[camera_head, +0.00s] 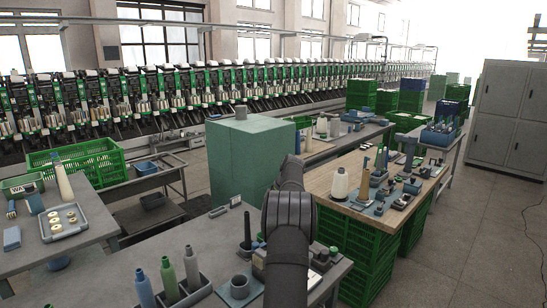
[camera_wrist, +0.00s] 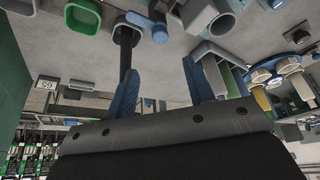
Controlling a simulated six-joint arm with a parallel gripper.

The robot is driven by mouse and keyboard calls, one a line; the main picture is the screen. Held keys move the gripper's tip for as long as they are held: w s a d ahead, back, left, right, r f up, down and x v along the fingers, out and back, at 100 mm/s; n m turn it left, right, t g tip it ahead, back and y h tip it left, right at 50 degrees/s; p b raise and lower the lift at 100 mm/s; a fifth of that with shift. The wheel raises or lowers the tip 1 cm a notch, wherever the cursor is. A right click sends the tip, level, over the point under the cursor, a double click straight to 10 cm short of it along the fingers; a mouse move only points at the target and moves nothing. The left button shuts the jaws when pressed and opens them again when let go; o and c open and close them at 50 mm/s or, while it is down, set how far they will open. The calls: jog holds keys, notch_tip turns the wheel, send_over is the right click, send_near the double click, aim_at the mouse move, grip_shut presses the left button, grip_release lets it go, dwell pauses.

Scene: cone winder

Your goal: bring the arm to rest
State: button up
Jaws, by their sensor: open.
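My arm (camera_head: 287,225) rises dark from the bottom of the head view over the near grey bench (camera_head: 225,228). My gripper is hidden in the head view. In the wrist view my gripper (camera_wrist: 160,60) shows two blue fingers spread apart, with nothing held between them. The wrist picture looks upside down, with the bench top above. A black rod (camera_wrist: 125,62) shows beside the left finger and partly behind it; I cannot tell how far apart they are. An upright black rod (camera_head: 247,230) also stands on the bench left of my arm in the head view.
A teal box (camera_head: 250,155) stands just behind my arm. A wooden-topped bench (camera_head: 325,186) with cones and fixtures lies to the right.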

send_near(256, 244)
jog(key=x, duration=0.8)
jog(key=shift+w+a+f, duration=0.1)
jog(key=shift+w+f, duration=0.05)
jog(key=shift+f, duration=0.2)
jog(key=shift+r+m, duration=0.3)
jog(key=shift+m, duration=0.3)
jog(key=shift+m+t, duration=0.4)
jog(key=m, duration=0.2)
jog(key=m+t, duration=0.1)
jog(key=m, duration=0.1)
jog(key=m+t+h, duration=0.1)
jog(key=shift+s+m, duration=0.25)
jog(key=shift+m, duration=0.15)
jog(key=m, duration=0.2)
jog(key=m+t+h, duration=0.1)
jog(key=m, duration=0.1)
jog(key=shift+s+a+m, duration=0.1)
jog(key=shift+a+m, duration=0.05)
jog(key=shift+m, duration=0.15)
jog(key=shift+a+m+t+h, duration=0.15)
jog(key=shift+m+h, duration=0.35)
jog(key=shift+m, duration=0.65)
jog(key=shift+m+t+h, duration=0.15)
jog(key=shift+m+h, duration=0.35)
jog(key=shift+m, duration=0.65)
